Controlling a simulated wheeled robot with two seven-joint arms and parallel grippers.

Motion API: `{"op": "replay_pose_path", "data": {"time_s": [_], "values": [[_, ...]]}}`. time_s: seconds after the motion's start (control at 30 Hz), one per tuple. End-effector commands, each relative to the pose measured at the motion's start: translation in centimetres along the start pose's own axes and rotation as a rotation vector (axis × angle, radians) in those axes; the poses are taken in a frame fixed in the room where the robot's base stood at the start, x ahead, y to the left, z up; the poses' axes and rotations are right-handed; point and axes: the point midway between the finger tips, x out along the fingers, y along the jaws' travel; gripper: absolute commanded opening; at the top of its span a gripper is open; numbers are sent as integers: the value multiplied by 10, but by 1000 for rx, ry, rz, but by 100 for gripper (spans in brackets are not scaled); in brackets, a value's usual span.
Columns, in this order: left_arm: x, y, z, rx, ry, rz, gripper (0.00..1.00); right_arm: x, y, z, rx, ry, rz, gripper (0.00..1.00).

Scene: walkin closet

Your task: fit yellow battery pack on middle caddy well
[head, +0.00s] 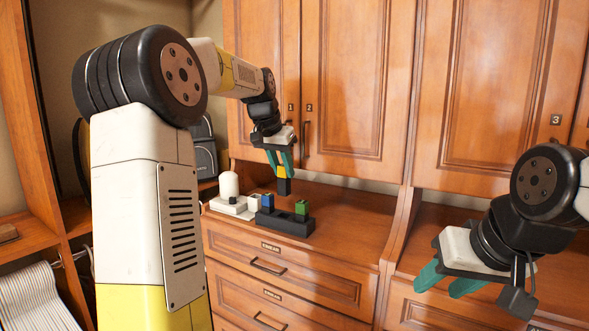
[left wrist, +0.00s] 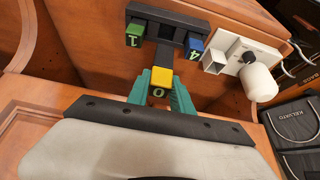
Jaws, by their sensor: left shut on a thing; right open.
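The yellow battery pack (head: 282,171) has a yellow end marked 0 and a black lower part. My left gripper (head: 281,164) is shut on it, pointing down, and holds it above the caddy. The pack also shows between the teal fingers in the left wrist view (left wrist: 161,78). The black caddy (head: 284,224) stands on the dresser top. A blue pack (head: 267,201) and a green pack (head: 301,207) sit in its two end wells; the middle well (left wrist: 167,33) between them looks empty. The pack is apart from the caddy. My right gripper (head: 449,279) is open and empty at the right.
A white device with a rounded top (head: 229,186) stands just left of the caddy. Cabinet doors (head: 350,80) rise behind. A grey bag (head: 204,150) is at the back left. The dresser top right of the caddy (head: 350,215) is clear up to a wooden divider.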

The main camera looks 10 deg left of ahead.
Motion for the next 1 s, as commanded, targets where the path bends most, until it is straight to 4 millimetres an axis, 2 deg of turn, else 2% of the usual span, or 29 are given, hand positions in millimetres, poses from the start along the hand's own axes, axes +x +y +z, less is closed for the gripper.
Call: {"op": "replay_pose_path", "data": {"time_s": [0.53, 1.0], "values": [[31, 0, 16, -1, -1, 0, 0, 0, 0, 0, 0, 1, 0, 44], [35, 0, 18, -1, 1, 0, 0, 0, 0, 0, 0, 0, 0, 44]]}}
